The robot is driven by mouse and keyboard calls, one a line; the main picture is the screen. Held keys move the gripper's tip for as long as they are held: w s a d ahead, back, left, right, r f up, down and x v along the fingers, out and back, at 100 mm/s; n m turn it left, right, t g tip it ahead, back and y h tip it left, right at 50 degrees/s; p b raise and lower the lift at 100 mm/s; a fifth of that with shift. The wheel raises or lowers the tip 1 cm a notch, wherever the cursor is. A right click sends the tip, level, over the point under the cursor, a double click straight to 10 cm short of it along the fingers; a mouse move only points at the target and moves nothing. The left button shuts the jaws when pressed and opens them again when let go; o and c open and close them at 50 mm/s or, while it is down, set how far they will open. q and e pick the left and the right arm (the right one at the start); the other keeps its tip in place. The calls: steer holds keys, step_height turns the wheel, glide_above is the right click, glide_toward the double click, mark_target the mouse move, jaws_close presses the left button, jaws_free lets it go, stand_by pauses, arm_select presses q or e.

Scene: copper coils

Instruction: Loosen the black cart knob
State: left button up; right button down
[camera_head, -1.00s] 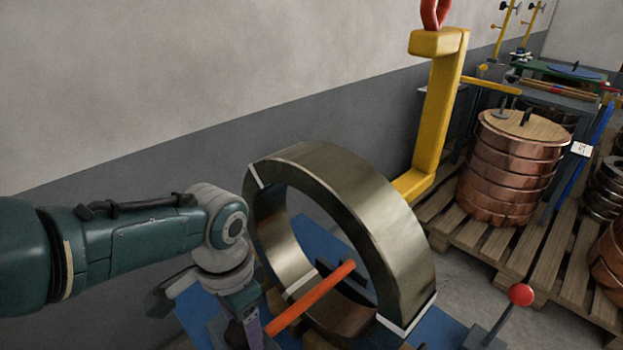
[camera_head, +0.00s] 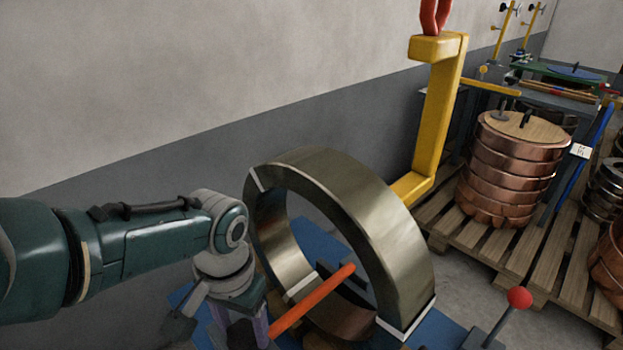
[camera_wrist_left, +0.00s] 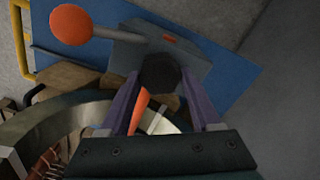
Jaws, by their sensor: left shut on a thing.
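The black cart knob (camera_wrist_left: 160,70) shows in the left wrist view as a dark round piece in front of a grey block on the blue cart. My left gripper (camera_wrist_left: 160,84) has its two purple fingers on either side of the knob and is shut on it. In the head view my left gripper (camera_head: 243,328) points down at the lower middle, left of the steel ring, and the knob is hidden there. My right gripper is in neither view.
A large upright steel ring (camera_head: 395,245) stands beside my gripper, with an orange bar (camera_head: 312,299) close by. A red-ball lever (camera_head: 519,297) rises at right. A yellow hook (camera_head: 436,120) and copper coils (camera_head: 505,180) on a pallet stand behind. The wall is at left.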

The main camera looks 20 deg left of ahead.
mark_target(243, 333)
arm_select(q)
steer(key=o, duration=1.4)
steer(key=shift+c, duration=0.2)
step_height(243, 333, up, 8)
steer(key=p, duration=0.6)
steer(key=shift+f, duration=0.2)
